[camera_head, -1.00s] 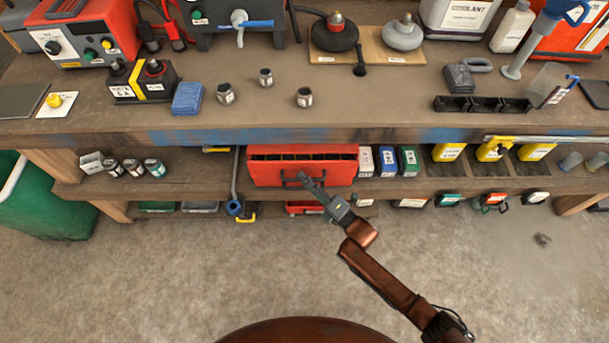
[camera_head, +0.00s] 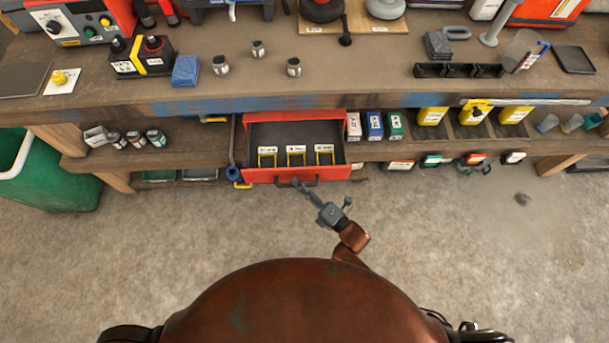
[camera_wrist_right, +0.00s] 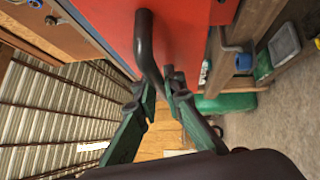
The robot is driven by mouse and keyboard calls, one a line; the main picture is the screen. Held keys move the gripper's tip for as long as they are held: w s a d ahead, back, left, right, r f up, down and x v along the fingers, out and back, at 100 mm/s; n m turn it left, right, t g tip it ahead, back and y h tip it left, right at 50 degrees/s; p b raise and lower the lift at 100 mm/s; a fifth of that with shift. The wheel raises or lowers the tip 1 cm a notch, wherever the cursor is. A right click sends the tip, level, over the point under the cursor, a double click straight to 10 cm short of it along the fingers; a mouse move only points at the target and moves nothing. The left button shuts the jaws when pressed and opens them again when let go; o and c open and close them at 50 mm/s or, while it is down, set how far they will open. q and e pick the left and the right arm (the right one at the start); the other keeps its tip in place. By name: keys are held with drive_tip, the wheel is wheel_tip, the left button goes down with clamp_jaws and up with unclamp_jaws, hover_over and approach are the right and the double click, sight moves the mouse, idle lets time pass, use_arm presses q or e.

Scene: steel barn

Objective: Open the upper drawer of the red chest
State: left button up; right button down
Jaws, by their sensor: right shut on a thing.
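The red chest (camera_head: 295,116) sits on the shelf under the workbench. Its upper drawer (camera_head: 252,176) is pulled out toward me, and its dark inside shows several yellow-edged dividers with white labels. The drawer's dark bar handle (camera_head: 312,182) is on the red front; it also shows in the right wrist view (camera_wrist_right: 148,50). My right gripper (camera_head: 301,187) is at the handle, shut on it. In the right wrist view its green fingers (camera_wrist_right: 160,80) close around the lower part of the bar. My left gripper is not in view.
Small labelled boxes (camera_head: 375,125) and yellow containers (camera_head: 432,117) stand right of the chest on the shelf. A blue-ended tool (camera_head: 233,173) hangs just left of it. A green bin (camera_head: 45,175) stands at the left. The floor in front is clear.

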drive_tip(key=shift+s+f, duration=0.1)
drive_tip(key=shift+s, duration=0.35)
drive_tip(key=shift+d, duration=0.1)
drive_tip(key=c, duration=2.3)
unclamp_jaws()
drive_tip(key=v, duration=1.2)
